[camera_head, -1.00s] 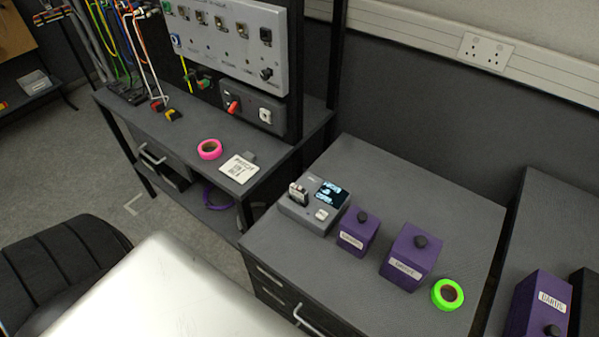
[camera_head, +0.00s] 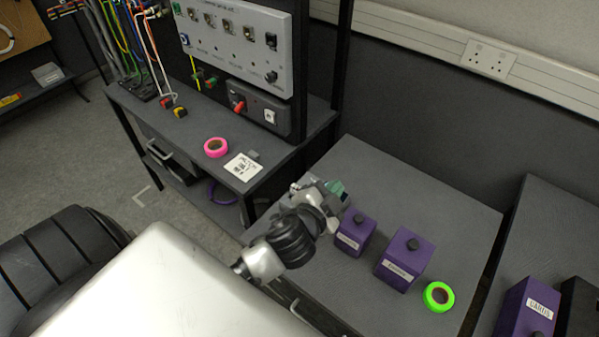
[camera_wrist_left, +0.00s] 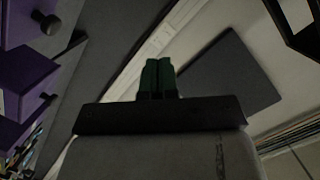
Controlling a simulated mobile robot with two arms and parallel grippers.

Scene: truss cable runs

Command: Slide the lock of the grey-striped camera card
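The grey card reader (camera_head: 312,180) stands on the dark grey cabinet at the middle right. My left arm and gripper cover most of it in the head view. No camera card, stripe or lock can be made out now. My left gripper (camera_head: 335,187) is above the reader, with dark green fingertips. In the left wrist view its two fingers (camera_wrist_left: 158,78) lie side by side, shut, with nothing visible between them. Whether it touches the reader cannot be told. My right gripper is not in view.
Two purple boxes with black knobs, a smaller one (camera_head: 355,235) and a larger one (camera_head: 405,260), stand just right of the gripper. A pink tape roll (camera_head: 216,147) and a white label card (camera_head: 243,167) lie on the left bench.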

